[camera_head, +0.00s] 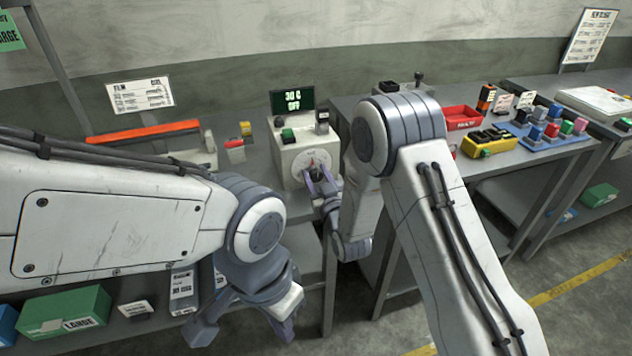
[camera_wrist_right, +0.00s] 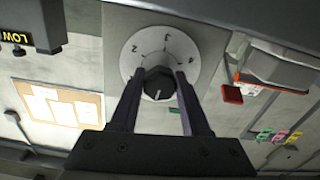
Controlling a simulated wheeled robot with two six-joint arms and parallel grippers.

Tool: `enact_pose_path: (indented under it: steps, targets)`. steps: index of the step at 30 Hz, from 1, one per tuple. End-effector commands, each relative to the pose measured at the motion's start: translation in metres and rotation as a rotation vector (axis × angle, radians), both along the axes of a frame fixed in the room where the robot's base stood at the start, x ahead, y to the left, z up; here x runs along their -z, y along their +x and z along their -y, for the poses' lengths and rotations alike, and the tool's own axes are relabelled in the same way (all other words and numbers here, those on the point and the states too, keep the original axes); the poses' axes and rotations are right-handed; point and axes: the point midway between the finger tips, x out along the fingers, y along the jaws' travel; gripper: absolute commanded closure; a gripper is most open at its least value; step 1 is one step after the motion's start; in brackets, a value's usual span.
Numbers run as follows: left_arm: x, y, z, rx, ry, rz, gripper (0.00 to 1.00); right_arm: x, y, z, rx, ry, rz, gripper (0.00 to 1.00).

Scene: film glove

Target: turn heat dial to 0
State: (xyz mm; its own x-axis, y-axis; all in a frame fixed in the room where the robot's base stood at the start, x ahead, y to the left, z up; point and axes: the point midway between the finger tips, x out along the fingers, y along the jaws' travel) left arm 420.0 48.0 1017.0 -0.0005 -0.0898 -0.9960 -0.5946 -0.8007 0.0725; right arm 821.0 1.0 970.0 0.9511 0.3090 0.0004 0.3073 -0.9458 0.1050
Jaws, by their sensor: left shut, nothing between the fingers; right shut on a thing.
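The heat dial is a dark knob (camera_wrist_right: 158,82) on a round white scale plate (camera_wrist_right: 135,50) with numbers, among them 2 and 3. A pale pointer line on the knob points toward the bottom of the right wrist view. The dial is on the front of a pale box (camera_head: 292,150), whose display (camera_head: 292,101) reads 30 C OFF. My right gripper (camera_head: 322,182) is shut on the knob, with a finger on each side in the right wrist view (camera_wrist_right: 158,95). My left gripper (camera_head: 243,328) is shut and empty, low at the front, away from the box.
A green button (camera_head: 288,135) and a dark switch sit on the box top. A red and orange bar machine (camera_head: 145,132) stands to its left. A red bin (camera_head: 461,118) and a yellow tray (camera_head: 489,143) are on the bench to the right. A green box (camera_head: 66,310) lies lower left.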

Motion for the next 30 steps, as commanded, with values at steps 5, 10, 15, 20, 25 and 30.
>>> enact_pose_path:
  steps: [5, 10, 15, 20, 25, 30]
  targets:
    - [0.0095, 0.0000, 0.0000, 0.000, 0.000, 0.000, 1.00, 0.0017, -0.0003, 0.0002, 0.001, -0.074, 0.023, 1.00]
    - [0.0123, 0.0000, 0.0000, 0.000, 0.000, 0.000, 1.00, 0.0012, -0.0005, 0.0001, 0.000, -0.115, 0.035, 1.00]
    - [0.0130, 0.0000, 0.0000, 0.000, 0.000, 0.000, 1.00, 0.0005, -0.0005, 0.0000, 0.000, -0.129, 0.040, 1.00]
    - [0.0129, 0.0000, 0.0000, 0.000, 0.000, 0.000, 1.00, 0.0004, -0.0005, 0.0000, 0.000, -0.131, 0.040, 1.00]
    - [0.0128, 0.0000, 0.0000, 0.000, 0.000, 0.000, 1.00, 0.0004, -0.0005, 0.0000, 0.000, -0.131, 0.040, 1.00]
    - [0.0129, 0.0000, 0.0000, 0.000, 0.000, 0.000, 1.00, 0.0003, -0.0004, -0.0002, 0.000, -0.130, 0.040, 0.24]
